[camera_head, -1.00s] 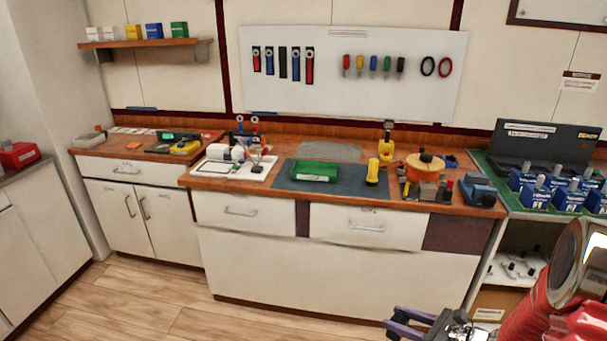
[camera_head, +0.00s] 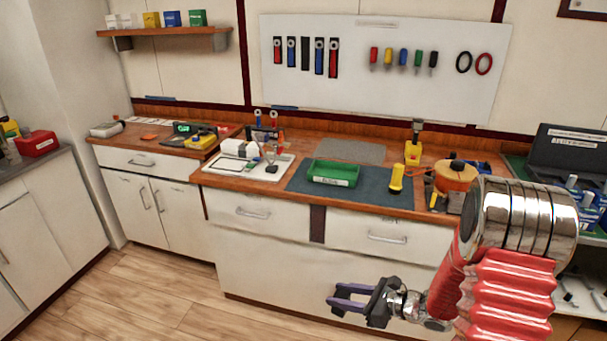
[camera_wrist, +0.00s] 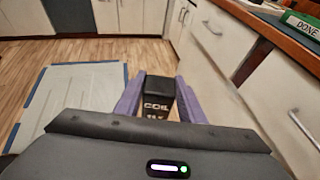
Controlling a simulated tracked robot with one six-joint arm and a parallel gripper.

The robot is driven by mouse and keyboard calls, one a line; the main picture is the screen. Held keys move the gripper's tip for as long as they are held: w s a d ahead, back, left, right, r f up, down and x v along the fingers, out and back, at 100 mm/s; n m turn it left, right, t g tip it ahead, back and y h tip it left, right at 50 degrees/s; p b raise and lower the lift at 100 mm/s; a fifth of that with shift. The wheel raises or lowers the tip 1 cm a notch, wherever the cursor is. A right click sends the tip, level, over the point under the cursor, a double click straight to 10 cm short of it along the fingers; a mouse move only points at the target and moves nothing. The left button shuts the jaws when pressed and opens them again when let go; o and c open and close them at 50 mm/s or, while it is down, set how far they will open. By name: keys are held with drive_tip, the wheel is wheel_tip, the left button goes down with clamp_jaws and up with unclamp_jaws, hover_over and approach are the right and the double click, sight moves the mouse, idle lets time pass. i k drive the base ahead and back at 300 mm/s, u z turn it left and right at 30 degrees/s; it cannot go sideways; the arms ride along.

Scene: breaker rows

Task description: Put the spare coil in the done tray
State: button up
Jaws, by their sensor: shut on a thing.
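My gripper (camera_head: 340,297) is in front of the bench drawers, below the worktop. In the wrist view its purple fingers (camera_wrist: 158,84) are shut on a dark block with COIL lettering, the spare coil (camera_wrist: 157,98). The coil is hard to make out in the head view. The tray's inside looks empty in the head view.
A yellow torch (camera_head: 396,178) stands right of the tray, and an orange reel (camera_head: 455,174) is further right. A white board (camera_head: 215,170) with small items is left of the mat (camera_head: 375,197). The bench front edge and drawers (camera_head: 252,212) are close behind my gripper.

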sight(334, 174)
drive_tip(key=u, duration=0.3)
drive_tip(key=i, duration=0.95)
drive_tip(key=u, duration=0.15)
